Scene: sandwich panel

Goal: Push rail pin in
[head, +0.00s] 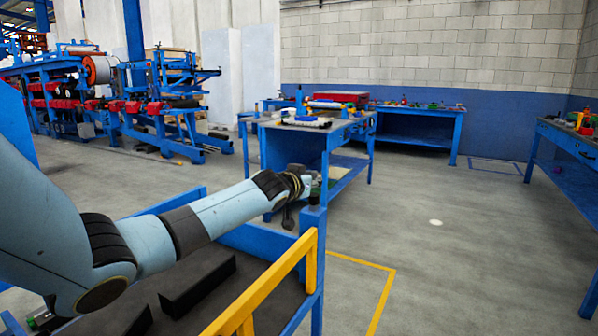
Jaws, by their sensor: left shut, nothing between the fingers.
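My left arm reaches across from the left, and its gripper (288,217) points down beside a blue corner post. The gripper is shut and empty. A small dark piece (314,200) stands on top of the post, just right of the gripper; it may be the rail pin, but it is too small to be sure. A yellow rail (272,282) slopes from this post toward the bottom of the picture. I cannot tell whether the gripper touches the post. My right gripper is not in view.
A dark deck (240,268) with black blocks (197,284) lies below my arm, edged by blue rails. A blue workbench (325,135) with tools stands just beyond the post. More benches stand at the back and right. The grey floor (450,240) at right is clear.

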